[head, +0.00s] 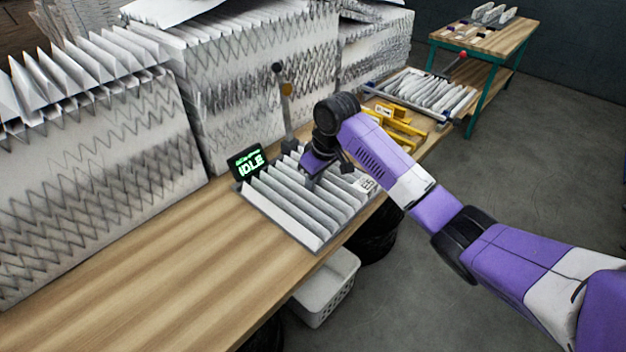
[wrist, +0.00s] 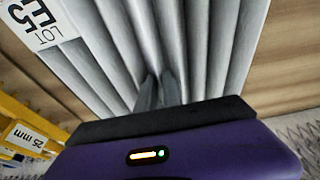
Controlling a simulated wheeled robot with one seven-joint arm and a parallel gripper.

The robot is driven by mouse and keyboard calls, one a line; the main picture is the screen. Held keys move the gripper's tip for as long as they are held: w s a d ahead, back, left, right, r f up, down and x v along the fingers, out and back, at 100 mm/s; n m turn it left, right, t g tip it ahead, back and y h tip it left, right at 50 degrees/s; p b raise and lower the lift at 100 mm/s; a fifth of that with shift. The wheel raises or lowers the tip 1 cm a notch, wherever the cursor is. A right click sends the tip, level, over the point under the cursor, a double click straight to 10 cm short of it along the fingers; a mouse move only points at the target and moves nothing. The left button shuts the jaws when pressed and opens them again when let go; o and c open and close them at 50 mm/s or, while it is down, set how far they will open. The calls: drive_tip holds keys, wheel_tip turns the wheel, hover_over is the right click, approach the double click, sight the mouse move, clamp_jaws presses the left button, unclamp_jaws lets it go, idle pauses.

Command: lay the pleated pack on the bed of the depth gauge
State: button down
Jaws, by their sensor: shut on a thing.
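The white pleated pack (head: 292,208) has a label reading E5, which also shows in the wrist view (wrist: 110,45). My gripper (head: 312,180) is shut on a pleat of it from above; in the wrist view my two dark fingers (wrist: 160,90) pinch the pleat. The depth gauge has a black display (head: 247,163) reading IDLE in green and an upright post (head: 286,105) behind the pack. The pack is at the gauge and covers most of its bed. I cannot tell whether the pack touches the bed or hangs just above it.
Tall stacks of pleated filters (head: 90,190) line the bench's back. Yellow blocks (head: 400,125), one marked 25 mm in the wrist view (wrist: 28,138), lie right of the pack. Beyond is a tray (head: 463,110) of pleated material. The bench's near left (head: 150,290) is clear. A white basket (head: 325,290) stands below.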

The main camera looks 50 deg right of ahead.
drive_tip(key=c, duration=1.8)
unclamp_jaws()
drive_tip(key=shift+r, duration=0.1)
drive_tip(key=shift+r+p, duration=2.2)
drive_tip(key=shift+p, duration=0.05)
drive_tip(key=o, duration=0.6)
drive_tip(key=shift+c, duration=0.2)
